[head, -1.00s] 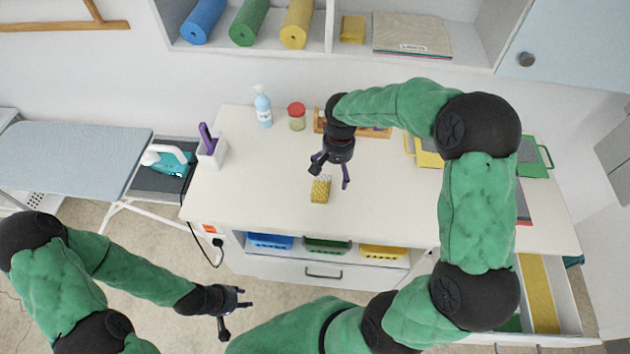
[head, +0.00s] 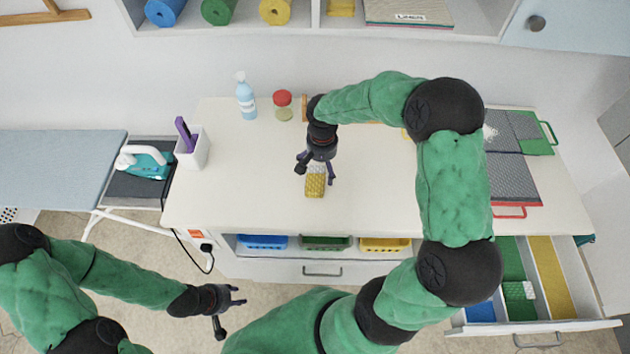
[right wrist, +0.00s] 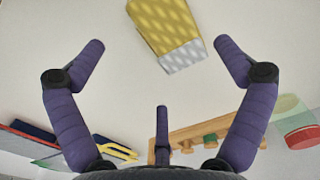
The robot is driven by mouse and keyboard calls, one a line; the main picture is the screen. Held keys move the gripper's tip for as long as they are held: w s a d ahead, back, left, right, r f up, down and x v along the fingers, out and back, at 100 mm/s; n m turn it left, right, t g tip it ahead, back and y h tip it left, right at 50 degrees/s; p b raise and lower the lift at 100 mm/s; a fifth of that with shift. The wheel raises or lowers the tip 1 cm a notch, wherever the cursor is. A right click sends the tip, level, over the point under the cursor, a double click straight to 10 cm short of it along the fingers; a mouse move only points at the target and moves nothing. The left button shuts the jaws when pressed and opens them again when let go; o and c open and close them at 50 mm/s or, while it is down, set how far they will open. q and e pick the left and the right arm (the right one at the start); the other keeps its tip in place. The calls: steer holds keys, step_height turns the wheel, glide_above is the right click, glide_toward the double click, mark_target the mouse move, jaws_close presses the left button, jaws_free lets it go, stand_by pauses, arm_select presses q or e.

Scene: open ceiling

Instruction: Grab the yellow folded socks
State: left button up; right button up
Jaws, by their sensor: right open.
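The yellow folded socks (head: 315,185) lie on the white table near its front edge, a small patterned bundle with a pale end. In the right wrist view the socks (right wrist: 168,30) lie ahead of the fingers, between them sideways, with the white end nearest. My right gripper (head: 316,174) is open and empty, just above the socks; its fingers also show spread in the right wrist view (right wrist: 160,60). The socks are partly covered by it in the head view. My left gripper (head: 231,309) hangs low in front of the table, away from the socks, with fingers apart and nothing between them.
A purple-handled item stands in a white holder (head: 192,150) at the left. A spray bottle (head: 246,100) and red-lidded jar (head: 283,106) stand at the back. An open drawer (head: 545,282) with coloured compartments juts out at the right. The table left of the socks is clear.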

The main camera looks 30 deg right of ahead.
mark_target(319, 177)
steer(key=shift+a+f+b, duration=0.2)
steer(key=shift+f+b, duration=0.15)
steer(key=shift+f, duration=2.65)
steer(key=c, duration=1)
